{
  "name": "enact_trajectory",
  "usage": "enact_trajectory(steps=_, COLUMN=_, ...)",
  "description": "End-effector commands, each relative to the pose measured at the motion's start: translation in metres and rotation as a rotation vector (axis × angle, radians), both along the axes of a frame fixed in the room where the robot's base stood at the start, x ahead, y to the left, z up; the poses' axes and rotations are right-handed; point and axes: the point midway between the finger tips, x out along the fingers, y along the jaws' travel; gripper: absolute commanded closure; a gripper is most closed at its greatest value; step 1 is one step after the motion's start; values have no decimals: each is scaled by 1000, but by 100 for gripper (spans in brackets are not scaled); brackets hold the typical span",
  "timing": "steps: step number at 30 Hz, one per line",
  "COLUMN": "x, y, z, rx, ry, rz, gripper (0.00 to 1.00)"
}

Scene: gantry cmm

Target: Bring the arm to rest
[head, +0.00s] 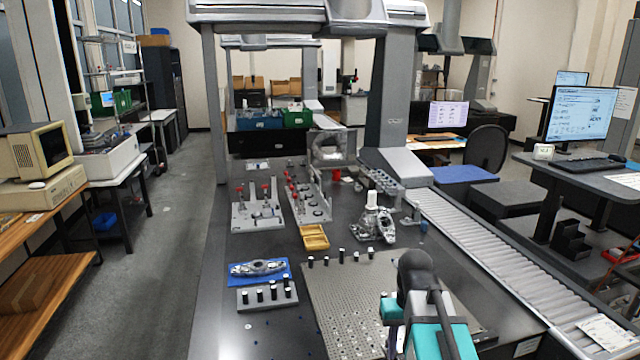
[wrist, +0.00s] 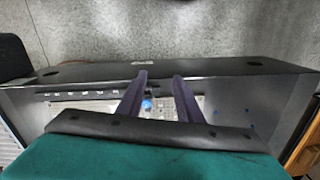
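My gripper (wrist: 159,78) shows in the wrist view with its two dark fingers apart. Nothing is held between the fingers. A small blue spot (wrist: 147,104) shows between them, lower down in the picture, too small to name. In the head view my teal and black arm stands at the lower right, in front of the right part of the perforated plate (head: 345,300). The fingers are mostly hidden by the arm there. The black granite table (head: 275,338) lies beneath, and its front edge crosses the wrist view.
A blue tray (head: 285,269) with a metal part and a block of black-topped pins (head: 268,297) lie left of the plate. A yellow tray (head: 314,238), a metal casting (head: 371,228) and fixtures with red knobs stand behind. A roller conveyor (head: 480,250) runs along the right.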

Motion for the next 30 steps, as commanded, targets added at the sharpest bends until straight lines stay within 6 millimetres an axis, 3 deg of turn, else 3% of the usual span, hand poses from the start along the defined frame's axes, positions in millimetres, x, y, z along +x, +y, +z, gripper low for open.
enact_trajectory(steps=13, x=-18, y=7, z=-49, rx=6, ry=89, rz=10, gripper=67)
enact_trajectory(steps=30, x=-87, y=19, z=-173, rx=16, ry=308, rz=28, gripper=67)
